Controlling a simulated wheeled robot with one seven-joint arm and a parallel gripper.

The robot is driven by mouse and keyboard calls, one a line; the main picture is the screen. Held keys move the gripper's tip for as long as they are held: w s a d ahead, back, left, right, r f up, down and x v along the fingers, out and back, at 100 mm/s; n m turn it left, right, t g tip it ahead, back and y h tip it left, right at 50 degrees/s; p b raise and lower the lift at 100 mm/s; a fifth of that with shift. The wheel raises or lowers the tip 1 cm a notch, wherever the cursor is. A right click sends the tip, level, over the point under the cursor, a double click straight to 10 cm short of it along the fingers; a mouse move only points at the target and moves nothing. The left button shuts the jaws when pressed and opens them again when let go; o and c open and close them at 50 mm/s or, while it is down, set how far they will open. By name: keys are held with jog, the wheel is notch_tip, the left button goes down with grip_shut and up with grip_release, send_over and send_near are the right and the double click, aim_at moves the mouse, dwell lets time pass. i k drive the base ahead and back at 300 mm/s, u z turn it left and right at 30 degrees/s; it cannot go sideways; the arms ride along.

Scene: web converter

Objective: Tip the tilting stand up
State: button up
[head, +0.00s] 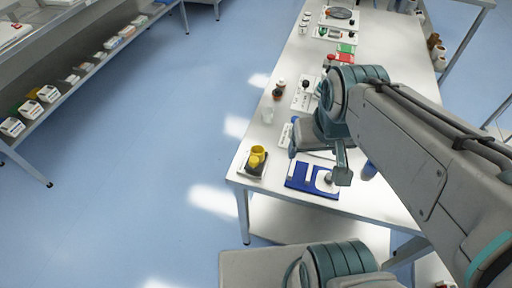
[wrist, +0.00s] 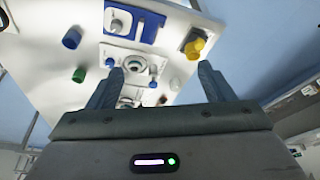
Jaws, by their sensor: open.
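A yellow cup-shaped part (head: 257,156) sits on a small dark base (head: 248,170) at the table's near left corner; it also shows in the wrist view (wrist: 196,45). Beside it is a blue board (head: 300,184) with white parts, also in the wrist view (wrist: 150,32). I cannot tell for sure which of these is the tilting stand. My gripper (wrist: 160,68) is open and empty, with its fingers spread above the table. In the head view my gripper (head: 328,160) hides part of the table behind the blue board. A white plate with a ring-shaped part (wrist: 152,66) shows between the fingers.
The white table (head: 262,190) holds several other small items. A brown-topped jar (head: 277,93) and a clear cup (head: 267,114) stand along its left edge. A blue cylinder (wrist: 72,38) and a green one (wrist: 79,75) stand to the left in the wrist view. A shelf (head: 60,95) with boxes is far left.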

aim_at(252, 164)
jog(key=k, duration=1.3)
jog(key=u, duration=0.65)
jog(key=i, duration=1.45)
jog(key=z, duration=0.8)
